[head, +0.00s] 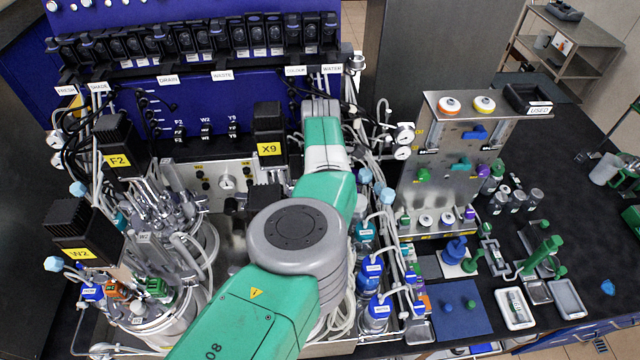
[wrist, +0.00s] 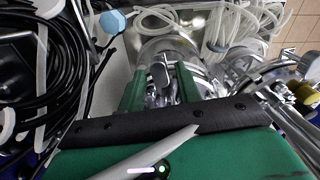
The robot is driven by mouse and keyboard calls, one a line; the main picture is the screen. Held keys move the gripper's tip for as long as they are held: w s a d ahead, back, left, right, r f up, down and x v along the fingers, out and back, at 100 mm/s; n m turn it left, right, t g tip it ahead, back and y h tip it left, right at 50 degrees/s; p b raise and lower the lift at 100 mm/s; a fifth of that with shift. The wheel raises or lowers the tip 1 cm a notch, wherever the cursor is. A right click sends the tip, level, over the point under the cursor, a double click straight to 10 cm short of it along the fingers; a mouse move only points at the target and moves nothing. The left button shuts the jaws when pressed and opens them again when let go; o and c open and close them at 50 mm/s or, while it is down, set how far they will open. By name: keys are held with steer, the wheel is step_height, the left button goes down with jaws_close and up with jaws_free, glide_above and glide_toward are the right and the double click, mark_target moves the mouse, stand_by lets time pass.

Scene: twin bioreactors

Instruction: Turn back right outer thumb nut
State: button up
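In the wrist view the two green fingers of my gripper (wrist: 161,88) stand apart, one on each side of a small silver thumb nut (wrist: 159,74). Dark gaps show between the fingers and the nut, so the gripper looks open around it. I cannot tell how deep the nut sits between the fingertips. The nut is in front of a round clear vessel (wrist: 168,46) with a metal rim.
A light blue hexagonal cap (wrist: 112,21) and black cables (wrist: 55,75) lie left of the fingers. Metal clamps and fittings (wrist: 285,70) crowd the right. In the head view, a steel rack (head: 445,165) and blue-lidded bottles (head: 372,270) stand right of my arm.

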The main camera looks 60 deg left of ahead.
steer(key=shift+o, duration=0.2)
step_height(320, 180, up, 8)
steer(key=shift+f+b, duration=0.1)
steer(key=shift+b, duration=0.6)
